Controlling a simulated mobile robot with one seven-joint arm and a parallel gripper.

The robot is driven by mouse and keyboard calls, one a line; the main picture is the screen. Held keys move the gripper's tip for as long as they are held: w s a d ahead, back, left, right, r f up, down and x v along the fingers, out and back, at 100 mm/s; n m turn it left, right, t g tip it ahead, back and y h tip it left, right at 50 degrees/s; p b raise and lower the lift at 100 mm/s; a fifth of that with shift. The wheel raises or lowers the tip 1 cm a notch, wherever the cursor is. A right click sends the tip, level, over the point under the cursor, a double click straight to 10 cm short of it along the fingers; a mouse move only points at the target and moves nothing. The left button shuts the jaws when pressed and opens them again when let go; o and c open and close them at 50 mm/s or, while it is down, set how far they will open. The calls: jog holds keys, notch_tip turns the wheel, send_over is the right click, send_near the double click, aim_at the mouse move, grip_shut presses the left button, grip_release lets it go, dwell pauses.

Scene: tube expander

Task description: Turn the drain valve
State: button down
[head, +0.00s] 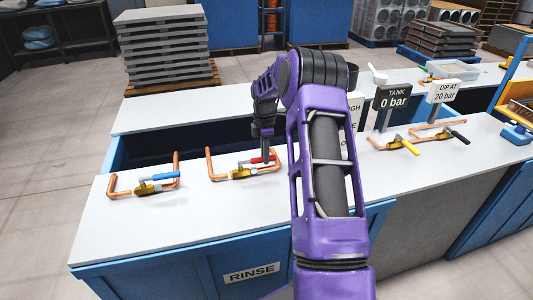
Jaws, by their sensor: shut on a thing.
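My gripper (266,157) points down over the bench at the red-handled valve and is shut on its red handle (257,161). This valve has a brass body (240,173) on a bent copper pipe (209,162). A blue-handled valve (152,187) stands to its left on its own copper pipe. To the right of my arm are a yellow-handled valve (400,143) and a black-handled one (459,136). No drain label shows on any valve, so I cannot tell by name which is the drain valve. My arm hides the bench's middle.
A sign reading TANK 0 bar (396,97) and one reading DIP AT 20 bar (443,92) stand behind the right valves. Another sign is partly hidden by my arm. An open blue trough (180,148) lies behind the left valves. The front left worktop (170,235) is clear.

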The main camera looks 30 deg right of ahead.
jog(key=shift+w, duration=0.2)
dwell(0.5)
jog(key=c, duration=0.7)
grip_release()
notch_tip(320, 180, up, 18)
jog(key=shift+f+p, duration=0.25)
jog(key=shift+p, duration=0.05)
